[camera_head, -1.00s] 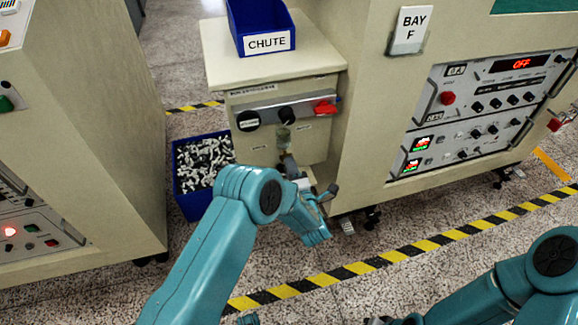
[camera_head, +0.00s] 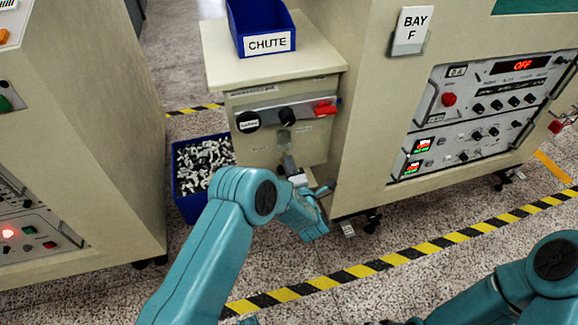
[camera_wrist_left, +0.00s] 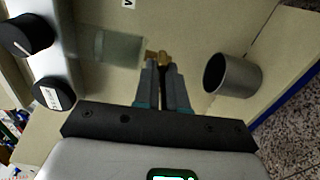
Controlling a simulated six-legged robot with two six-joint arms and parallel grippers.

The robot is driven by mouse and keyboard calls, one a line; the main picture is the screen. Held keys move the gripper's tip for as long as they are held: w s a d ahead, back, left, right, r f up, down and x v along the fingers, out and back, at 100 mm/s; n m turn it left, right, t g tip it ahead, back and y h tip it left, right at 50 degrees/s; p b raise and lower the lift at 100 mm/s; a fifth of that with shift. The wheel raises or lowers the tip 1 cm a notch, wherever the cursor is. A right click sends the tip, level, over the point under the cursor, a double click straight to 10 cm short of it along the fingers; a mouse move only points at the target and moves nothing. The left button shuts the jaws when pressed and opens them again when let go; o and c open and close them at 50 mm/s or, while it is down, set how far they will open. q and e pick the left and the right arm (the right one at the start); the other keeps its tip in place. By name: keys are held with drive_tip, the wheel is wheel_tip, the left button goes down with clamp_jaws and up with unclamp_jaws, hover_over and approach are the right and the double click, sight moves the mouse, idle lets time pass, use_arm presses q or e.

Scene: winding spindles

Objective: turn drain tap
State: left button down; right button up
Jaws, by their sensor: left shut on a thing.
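The brass drain tap (camera_wrist_left: 161,58) shows small in the left wrist view, on the beige cabinet front between a clear glass cylinder (camera_wrist_left: 118,48) and a grey metal cup (camera_wrist_left: 232,75). My left gripper (camera_wrist_left: 159,68) is shut on the tap, its fingers covering much of it. In the head view my left gripper (camera_head: 287,164) is at the lower front of the small cabinet (camera_head: 300,150), below the glass cylinder (camera_head: 284,136). My wrist partly blocks the tap there, and I cannot make it out. My right arm is at the lower right; its fingertips do not show.
A blue bin of metal parts (camera_head: 185,203) stands left of the cabinet. A blue CHUTE bin (camera_head: 262,32) is on top. The Bay F machine (camera_head: 390,130) stands close on the right.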

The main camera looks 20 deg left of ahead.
use_arm(q)
drive_tip(key=shift+n+b, duration=6.6)
drive_tip(key=shift+n, duration=2)
use_arm(e)
drive_tip(key=w+d+f+t, duration=0.2)
drive_tip(key=w+f, duration=0.4)
drive_tip(key=f, duration=0.6)
drive_tip(key=shift+f+m+h, duration=0.3)
drive_tip(key=shift+f, duration=0.1)
drive_tip(key=shift+w+d, duration=0.1)
use_arm(q)
drive_tip(key=c, duration=1.5)
unclamp_jaws()
drive_tip(key=shift+d, duration=0.1)
drive_tip(key=shift+p+v, duration=2.4)
drive_tip(key=shift+v, duration=5.75)
use_arm(e)
drive_tip(key=shift+g, duration=0.5)
drive_tip(key=shift+s+a+r, duration=0.2)
drive_tip(key=shift+s+r, duration=0.7)
drive_tip(key=shift+r, duration=0.3)
drive_tip(key=shift+s+a+r, duration=0.15)
drive_tip(key=shift+s+r, duration=0.75)
drive_tip(key=shift+r, duration=0.25)
